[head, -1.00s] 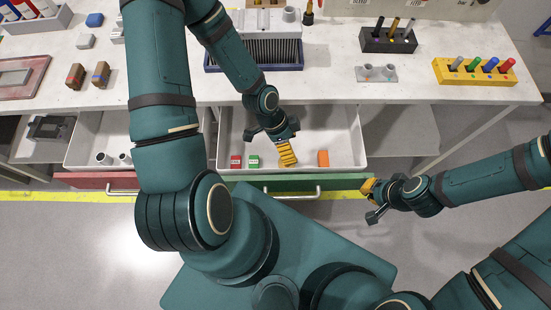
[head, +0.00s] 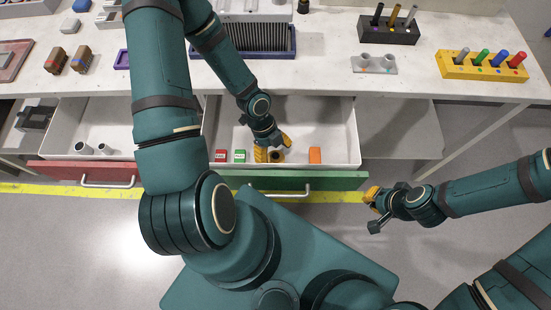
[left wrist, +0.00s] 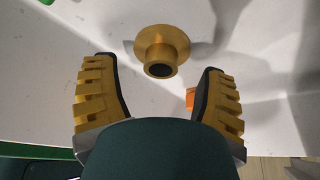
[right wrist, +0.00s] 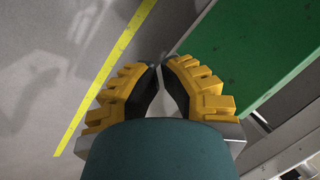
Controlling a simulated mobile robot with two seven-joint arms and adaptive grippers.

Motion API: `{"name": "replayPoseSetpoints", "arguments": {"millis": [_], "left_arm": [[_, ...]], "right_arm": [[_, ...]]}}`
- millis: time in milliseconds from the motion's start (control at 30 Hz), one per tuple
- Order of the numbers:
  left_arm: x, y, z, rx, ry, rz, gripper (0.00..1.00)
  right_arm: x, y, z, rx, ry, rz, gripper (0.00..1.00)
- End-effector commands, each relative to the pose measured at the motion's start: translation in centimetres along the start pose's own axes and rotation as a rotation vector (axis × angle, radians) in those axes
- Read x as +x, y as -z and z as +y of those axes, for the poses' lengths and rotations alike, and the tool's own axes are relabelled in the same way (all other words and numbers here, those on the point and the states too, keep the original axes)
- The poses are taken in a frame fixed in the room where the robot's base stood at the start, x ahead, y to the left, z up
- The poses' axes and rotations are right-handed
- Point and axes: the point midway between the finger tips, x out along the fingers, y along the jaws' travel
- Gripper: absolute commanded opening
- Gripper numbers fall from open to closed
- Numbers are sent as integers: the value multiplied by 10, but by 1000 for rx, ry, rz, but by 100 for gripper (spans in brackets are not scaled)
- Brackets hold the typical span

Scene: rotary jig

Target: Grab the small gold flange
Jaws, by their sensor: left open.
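The small gold flange (left wrist: 162,44) lies in the open drawer with the green front, its dark bore showing. It has a wide round rim and a narrower collar. In the head view the flange (head: 277,156) is partly hidden by my left gripper (head: 272,148). In the left wrist view my left gripper (left wrist: 157,66) is open, with the flange just beyond its fingertips, roughly centred between them and not held. My right gripper (head: 373,196) is outside the drawer, at its right front. In the right wrist view my right gripper (right wrist: 160,66) has its fingertips nearly together, with nothing between them.
The same drawer (head: 335,110) holds a red block (head: 221,155), a green block (head: 239,156) and an orange block (head: 315,155). A red-fronted drawer (head: 75,174) stands open to the left with two grey rings. The worktop (head: 330,75) lies just behind both drawers.

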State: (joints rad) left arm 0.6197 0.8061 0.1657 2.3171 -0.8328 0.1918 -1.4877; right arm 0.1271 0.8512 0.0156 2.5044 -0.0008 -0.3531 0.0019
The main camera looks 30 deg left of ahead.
Motion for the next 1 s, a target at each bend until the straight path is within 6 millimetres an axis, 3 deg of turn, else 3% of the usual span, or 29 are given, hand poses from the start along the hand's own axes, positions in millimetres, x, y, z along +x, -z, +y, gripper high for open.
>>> {"name": "replayPoseSetpoints", "arguments": {"millis": [133,433,633,1000], "left_arm": [[17,-1,0,0,0,0,72],[18,-1,0,-2,1,0,70],[18,-1,0,-2,1,0,0],[18,0,0,-2,1,0,0]], "right_arm": [[8,1,3,0,0,4,0],[7,1,3,0,0,5,0],[7,1,3,0,0,5,0],[7,1,3,0,0,5,0]]}}
